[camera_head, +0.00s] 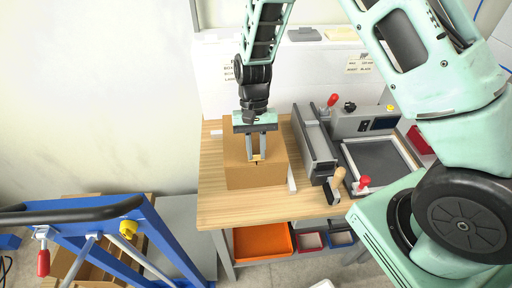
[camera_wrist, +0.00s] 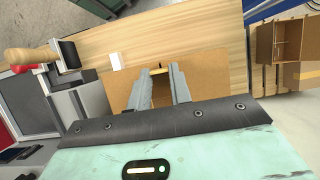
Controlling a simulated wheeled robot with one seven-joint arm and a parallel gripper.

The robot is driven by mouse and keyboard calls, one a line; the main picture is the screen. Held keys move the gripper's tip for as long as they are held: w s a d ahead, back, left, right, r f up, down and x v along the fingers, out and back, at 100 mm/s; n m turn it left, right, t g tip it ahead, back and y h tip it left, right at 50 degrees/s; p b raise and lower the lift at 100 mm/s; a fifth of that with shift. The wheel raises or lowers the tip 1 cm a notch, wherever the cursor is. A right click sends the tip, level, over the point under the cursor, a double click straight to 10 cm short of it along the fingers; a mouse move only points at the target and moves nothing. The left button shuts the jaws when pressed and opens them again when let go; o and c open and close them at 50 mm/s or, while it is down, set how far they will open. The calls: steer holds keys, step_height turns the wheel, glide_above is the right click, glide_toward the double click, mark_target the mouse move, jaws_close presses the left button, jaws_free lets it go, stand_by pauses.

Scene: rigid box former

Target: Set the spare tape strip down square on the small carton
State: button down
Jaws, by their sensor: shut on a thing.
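The small carton (camera_head: 240,176) is a plain brown box standing on the wooden bench. It also shows as a brown surface under my fingers in the wrist view (camera_wrist: 208,72). My gripper (camera_head: 257,156) points down over the carton with its fingers shut on the spare tape strip. The tape strip (camera_wrist: 158,70) is a small tan piece between the fingertips. Most of it is hidden by the fingers, and it is tiny in the head view. I cannot tell whether the strip touches the carton.
The wooden bench (camera_head: 225,208) has a grey machine with a wooden handle (camera_head: 316,150) right of the carton. A grey tray-like fixture (camera_head: 378,160) stands farther right. A blue-framed cart (camera_head: 165,235) is at lower left. An orange bin (camera_head: 262,242) sits below the bench top.

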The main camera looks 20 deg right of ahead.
mark_target(253, 138)
steer(key=shift+f, duration=0.25)
steer(key=c, duration=1.2)
jaws_free()
steer(key=b+v, duration=0.4)
steer(key=v, duration=1.3)
steer(key=shift+r, duration=0.25)
steer(key=s+a+n+t+b, duration=0.1)
steer(key=s+a+n, duration=0.25)
steer(key=s, duration=0.35)
steer(key=s+a+n+t, duration=0.1)
steer(key=s+a+n, duration=0.2)
steer(key=s+a, duration=0.3)
steer(key=s+f+n+t, duration=0.1)
steer(key=s, duration=0.3)
steer(key=s+f+n, duration=0.1)
steer(key=s+n, duration=0.1)
steer(key=s, duration=0.3)
steer(key=s+d+n+t+h, duration=0.1)
steer(key=s+n, duration=0.1)
steer(key=s, duration=0.2)
steer(key=shift+s+f+t+b, duration=0.3)
steer(key=shift+s+f+b, duration=0.05)
steer(key=shift+f, duration=0.05)
